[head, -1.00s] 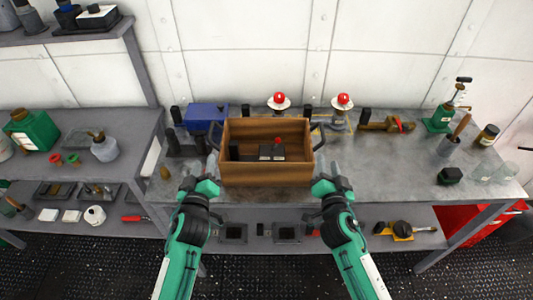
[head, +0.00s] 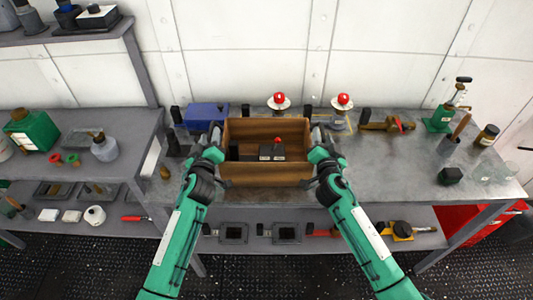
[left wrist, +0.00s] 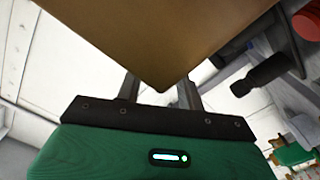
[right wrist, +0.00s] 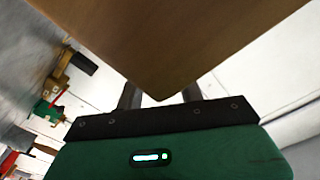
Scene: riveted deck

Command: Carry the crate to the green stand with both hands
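The open wooden crate (head: 265,174) stands on the grey workbench (head: 400,165). Dark blocks (head: 270,150) lie in it, one with a red knob. My left gripper (head: 214,146) is at the crate's left side and my right gripper (head: 318,146) at its right side. In the left wrist view the fingers (left wrist: 161,92) are apart, with the crate's corner (left wrist: 160,50) in front. The right wrist view shows the same: fingers (right wrist: 158,96) apart before the crate (right wrist: 165,50). The crate's handles are hidden by the grippers. I cannot make out a clear green stand.
The bench right of the crate is mostly clear.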

